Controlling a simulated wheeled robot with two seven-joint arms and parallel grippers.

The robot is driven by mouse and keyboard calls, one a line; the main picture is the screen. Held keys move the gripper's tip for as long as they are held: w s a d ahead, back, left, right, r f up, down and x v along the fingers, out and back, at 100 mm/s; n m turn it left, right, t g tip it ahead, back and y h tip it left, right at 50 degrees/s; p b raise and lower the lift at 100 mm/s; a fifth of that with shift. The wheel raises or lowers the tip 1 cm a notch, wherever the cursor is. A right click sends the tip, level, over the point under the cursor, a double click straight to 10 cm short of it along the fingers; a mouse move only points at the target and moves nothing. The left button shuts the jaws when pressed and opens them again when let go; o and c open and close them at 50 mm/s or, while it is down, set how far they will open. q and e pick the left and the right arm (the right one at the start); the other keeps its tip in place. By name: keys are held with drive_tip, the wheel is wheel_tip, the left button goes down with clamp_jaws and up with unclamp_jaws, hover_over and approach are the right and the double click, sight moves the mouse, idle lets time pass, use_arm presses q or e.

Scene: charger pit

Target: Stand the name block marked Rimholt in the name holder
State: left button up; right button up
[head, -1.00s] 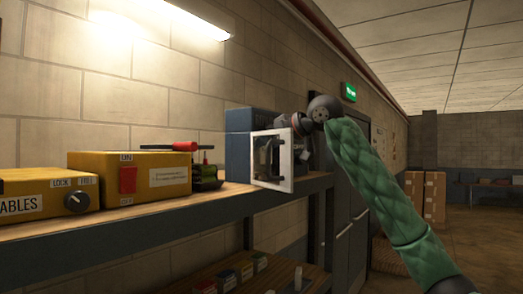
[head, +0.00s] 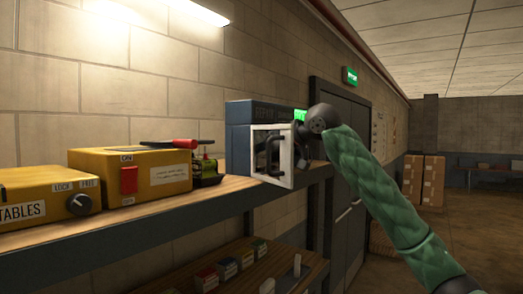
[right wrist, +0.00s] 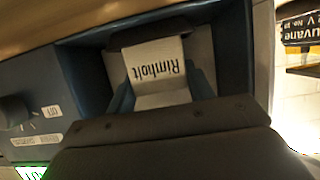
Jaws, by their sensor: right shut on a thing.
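Block and gripper are inside a blue-walled recess (right wrist: 80,85). I cannot tell whether the block touches its floor. In the head view, my right gripper (head: 303,138) is at the blue box (head: 238,140), partly behind its white-framed clear door (head: 287,176). The block is not distinct there. My left gripper is not in view.
The blue box stands at the shelf's (head: 150,212) right end. A green light (head: 300,115) shows on the box. A dark knob (right wrist: 14,112) is beside the recess.

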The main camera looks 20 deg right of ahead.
drive_tip(key=o, duration=1)
drive_tip(key=shift+c, duration=0.2)
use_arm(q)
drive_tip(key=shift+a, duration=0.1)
use_arm(e)
drive_tip(key=shift+r, duration=0.1)
drive_tip(key=shift+s+d, duration=0.2)
drive_tip(key=b+v, duration=0.3)
drive_tip(key=v, duration=0.2)
drive_tip(key=shift+s+d+b, duration=0.2)
drive_tip(key=shift+s+b, duration=0.1)
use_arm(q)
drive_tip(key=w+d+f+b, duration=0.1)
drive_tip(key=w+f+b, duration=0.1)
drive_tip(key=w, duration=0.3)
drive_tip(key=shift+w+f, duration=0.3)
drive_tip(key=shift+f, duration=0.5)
use_arm(e)
drive_tip(key=shift+r+v, duration=0.15)
drive_tip(key=shift+v, duration=1.3)
drive_tip(key=shift+r+v, duration=0.1)
drive_tip(key=shift+v, duration=1.4)
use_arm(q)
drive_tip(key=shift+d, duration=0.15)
use_arm(e)
drive_tip(key=shift+w, duration=0.1)
